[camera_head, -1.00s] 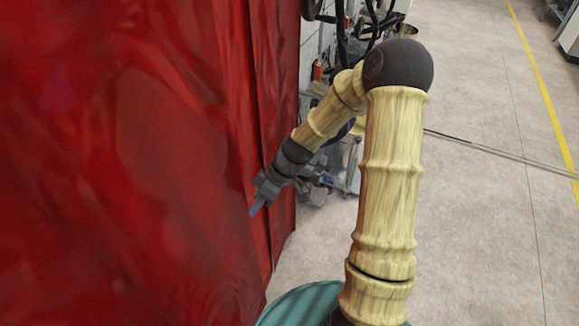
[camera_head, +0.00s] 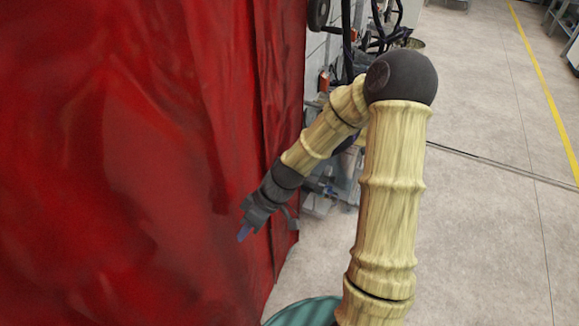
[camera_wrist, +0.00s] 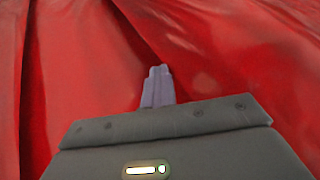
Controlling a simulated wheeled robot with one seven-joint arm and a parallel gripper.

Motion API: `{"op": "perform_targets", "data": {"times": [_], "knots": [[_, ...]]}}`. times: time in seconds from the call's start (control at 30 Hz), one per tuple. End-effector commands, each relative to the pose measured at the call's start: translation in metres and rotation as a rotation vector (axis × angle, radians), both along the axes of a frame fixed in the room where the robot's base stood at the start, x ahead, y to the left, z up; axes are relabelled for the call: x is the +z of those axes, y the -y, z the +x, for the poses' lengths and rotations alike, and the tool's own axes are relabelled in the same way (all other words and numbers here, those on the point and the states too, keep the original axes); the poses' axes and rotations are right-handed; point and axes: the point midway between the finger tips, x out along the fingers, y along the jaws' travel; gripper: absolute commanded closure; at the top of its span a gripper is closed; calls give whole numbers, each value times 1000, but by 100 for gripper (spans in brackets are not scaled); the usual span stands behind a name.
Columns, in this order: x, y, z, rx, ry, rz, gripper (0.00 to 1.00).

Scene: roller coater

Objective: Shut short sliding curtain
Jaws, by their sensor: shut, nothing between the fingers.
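The red curtain (camera_head: 120,160) hangs as a large sheet over the left half of the head view, with vertical folds near its right edge. In the wrist view the curtain (camera_wrist: 240,60) fills the whole background, with deep folds at the left. My gripper (camera_head: 243,234) is in front of the curtain, near its right part. Its fingers (camera_wrist: 158,86) are together, point at the red cloth and hold nothing. I cannot tell whether the fingertips touch the cloth.
Machinery with hoses (camera_head: 365,40) stands against a pale wall beyond the curtain's right edge. The grey floor (camera_head: 480,235) at the right is open, with a dark seam across it and a yellow line (camera_head: 545,95) farther off.

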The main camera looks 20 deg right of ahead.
Motion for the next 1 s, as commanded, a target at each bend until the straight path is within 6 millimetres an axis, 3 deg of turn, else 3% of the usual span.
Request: {"op": "perform_targets", "data": {"times": [0.13,0.37,0.8,1.0], "knots": [[1,2,0,11,-9,7,100],[2,25,18,10,-4,4,100],[63,74,24,8,3,-1,100],[78,85,25,9,0,1,100]]}}
